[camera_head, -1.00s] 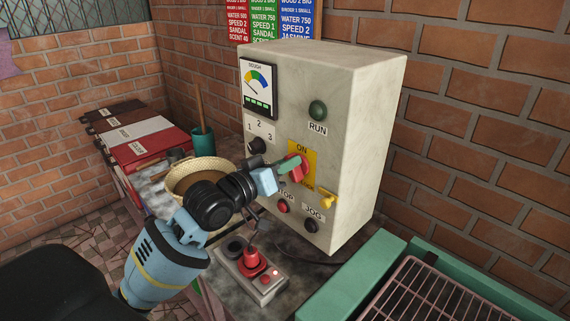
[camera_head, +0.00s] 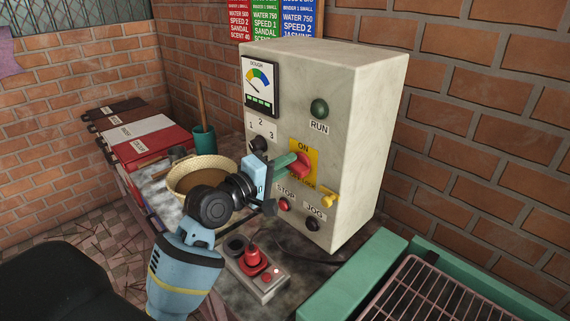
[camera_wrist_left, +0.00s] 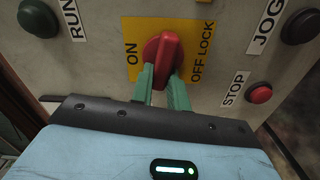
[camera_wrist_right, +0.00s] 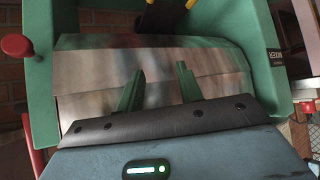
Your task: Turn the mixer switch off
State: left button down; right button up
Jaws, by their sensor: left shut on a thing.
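The red mixer switch (camera_head: 304,169) sits on a yellow plate (camera_head: 302,146) marked ON above and OFF LOCK below, on the front of the pale control box (camera_head: 361,130). My left gripper (camera_head: 293,164) is at the switch, its green fingers closed on the red handle. In the left wrist view the handle (camera_wrist_left: 165,50) lies between the fingertips (camera_wrist_left: 164,80), crosswise between the ON and OFF LOCK words. My right gripper (camera_wrist_right: 160,82) shows only in its wrist view, fingers apart and empty, in front of a green-framed machine (camera_wrist_right: 38,85).
A small red-plugged box (camera_head: 256,277) and a bowl (camera_head: 198,168) stand on the worktop. A green frame with a wire rack (camera_head: 435,295) is at the right.

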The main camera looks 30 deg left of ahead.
pick_arm(q)
jog(key=shift+f+n, duration=0.2)
jog(key=shift+n, duration=0.8)
jog(key=c, duration=1.4)
grip_release()
jog(key=shift+o, duration=0.2)
jog(key=v, duration=0.7)
jog(key=shift+s+a, duration=0.15)
jog(key=shift+s, duration=0.25)
